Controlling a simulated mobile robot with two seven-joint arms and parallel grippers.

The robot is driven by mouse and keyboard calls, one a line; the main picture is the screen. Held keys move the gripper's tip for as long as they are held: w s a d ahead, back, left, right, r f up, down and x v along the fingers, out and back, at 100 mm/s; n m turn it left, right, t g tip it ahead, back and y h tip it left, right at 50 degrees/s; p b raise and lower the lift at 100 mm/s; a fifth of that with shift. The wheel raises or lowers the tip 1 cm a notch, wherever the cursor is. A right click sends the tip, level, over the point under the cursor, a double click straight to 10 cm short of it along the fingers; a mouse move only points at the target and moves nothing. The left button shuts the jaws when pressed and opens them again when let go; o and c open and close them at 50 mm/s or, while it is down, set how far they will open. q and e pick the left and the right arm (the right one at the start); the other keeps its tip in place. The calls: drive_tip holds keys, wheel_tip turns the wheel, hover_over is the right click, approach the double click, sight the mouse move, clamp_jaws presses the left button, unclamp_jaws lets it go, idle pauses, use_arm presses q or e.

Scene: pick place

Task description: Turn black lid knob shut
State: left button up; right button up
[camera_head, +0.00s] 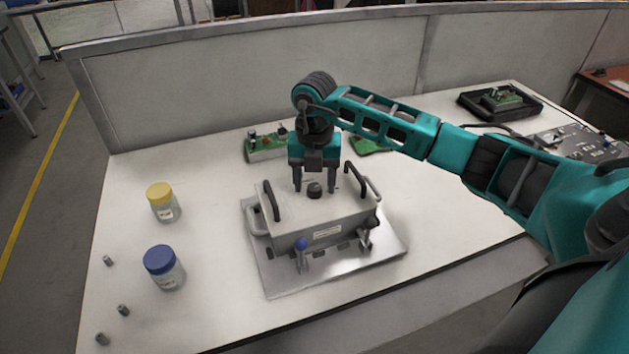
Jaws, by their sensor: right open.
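The black lid knob (314,188) sits on top of the light grey metal box (318,233), near the middle of its lid. The box has black handles on the lid and rests on a shiny metal plate (285,283). My right gripper (315,188) points straight down over the lid. Its two fingers are open, one on each side of the knob, with gaps visible between fingers and knob. Whether the fingertips touch the lid I cannot tell. My left gripper is not in view.
A yellow-lidded jar (163,203) and a blue-lidded jar (164,268) stand to the left, with several small grey cylinders (123,310) near the left edge. Green circuit boards (266,146) lie behind the box. A black tray (500,101) sits at the back right.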

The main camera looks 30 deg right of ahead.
drive_tip(key=shift+f, duration=0.25)
drive_tip(key=c, duration=1)
